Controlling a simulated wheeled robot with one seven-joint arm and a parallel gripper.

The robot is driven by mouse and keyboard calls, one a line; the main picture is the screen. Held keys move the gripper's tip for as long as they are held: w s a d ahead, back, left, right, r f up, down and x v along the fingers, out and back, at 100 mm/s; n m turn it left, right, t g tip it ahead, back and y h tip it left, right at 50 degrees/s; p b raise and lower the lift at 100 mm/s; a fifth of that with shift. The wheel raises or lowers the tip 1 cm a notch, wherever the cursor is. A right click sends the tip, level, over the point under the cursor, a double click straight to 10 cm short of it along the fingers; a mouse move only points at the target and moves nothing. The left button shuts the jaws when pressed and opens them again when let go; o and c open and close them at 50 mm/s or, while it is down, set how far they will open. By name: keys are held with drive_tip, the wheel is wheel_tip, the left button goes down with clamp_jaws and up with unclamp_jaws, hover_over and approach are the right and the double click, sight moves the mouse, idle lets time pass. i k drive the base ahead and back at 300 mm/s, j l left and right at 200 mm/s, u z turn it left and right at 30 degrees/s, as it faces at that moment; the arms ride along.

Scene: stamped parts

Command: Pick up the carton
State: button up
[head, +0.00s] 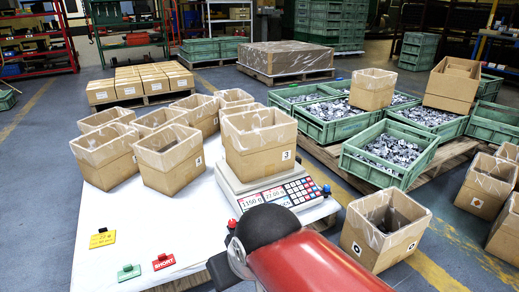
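An open-topped cardboard carton (260,150) with a clear liner and a label reading 3 stands upright on the scale (277,192) on the white table. Several similar open cartons, such as this one (168,165), stand to its left and behind it on the same table. Another open carton (377,245) stands on the floor at the lower right, with something dark inside. The frame does not show which carton is meant. A red and black part of my arm fills the bottom middle, in front of the scale. My gripper is not in view.
Green crates (352,165) of small metal parts stand on pallets at the right, with a carton (372,88) on top. More cartons (487,185) stand at the right edge. Yellow, green and red tags lie on the table's clear front left area (120,210).

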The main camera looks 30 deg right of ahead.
sight(261, 143)
drive_tip(key=i+l, duration=0.25)
drive_tip(key=i, duration=0.15)
drive_tip(key=i+l, duration=0.25)
drive_tip(key=i, duration=0.15)
drive_tip(key=i+l, duration=0.25)
drive_tip(key=i, duration=0.1)
